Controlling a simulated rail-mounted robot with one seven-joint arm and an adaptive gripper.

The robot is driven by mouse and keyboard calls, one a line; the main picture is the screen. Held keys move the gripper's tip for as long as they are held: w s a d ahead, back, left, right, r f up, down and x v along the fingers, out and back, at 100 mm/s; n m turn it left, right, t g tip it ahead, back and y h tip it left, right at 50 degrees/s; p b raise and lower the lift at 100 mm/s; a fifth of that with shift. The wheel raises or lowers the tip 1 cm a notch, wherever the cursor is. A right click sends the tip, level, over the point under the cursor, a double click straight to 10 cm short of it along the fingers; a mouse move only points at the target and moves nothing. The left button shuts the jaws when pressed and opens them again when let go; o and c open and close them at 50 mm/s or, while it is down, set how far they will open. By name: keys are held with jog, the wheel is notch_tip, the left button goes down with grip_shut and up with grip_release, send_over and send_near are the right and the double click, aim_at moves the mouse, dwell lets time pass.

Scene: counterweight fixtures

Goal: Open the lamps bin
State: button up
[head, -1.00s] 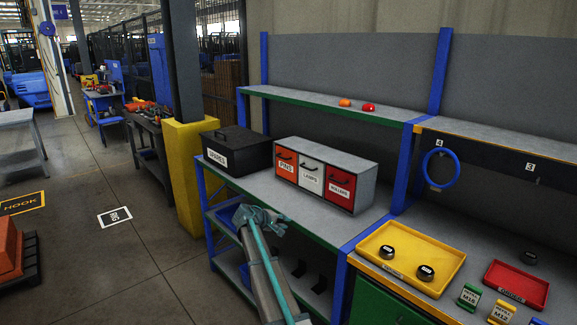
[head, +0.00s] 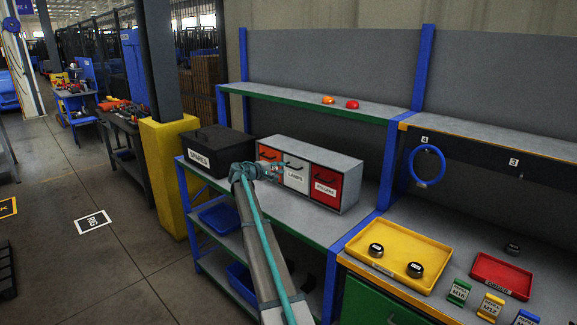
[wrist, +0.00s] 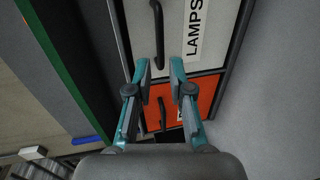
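The lamps bin (head: 296,180) is the white middle front of a grey three-bin unit on the workbench, shut, with a black handle above its label. In the wrist view its white front (wrist: 208,50) and black handle (wrist: 157,32) fill the top. My gripper (head: 279,171) is in front of the unit, near the border of the orange and white fronts. In the wrist view my gripper (wrist: 160,70) is open and empty, its fingertips apart on either side of the line toward the lamps handle. They look short of the handle. The gripper and arm partly hide the orange pins bin.
The orange pins bin (wrist: 206,97) and red rollers bin (head: 325,185) flank the lamps bin, both shut. A black spares box (head: 217,150) stands to the left. A green-edged shelf (head: 310,104) runs above. A yellow tray (head: 430,259) lies on the bench at right.

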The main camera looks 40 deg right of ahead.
aim_at(288, 166)
jog(key=shift+p+x, duration=0.9)
jog(key=shift+x, duration=2.2)
grip_shut()
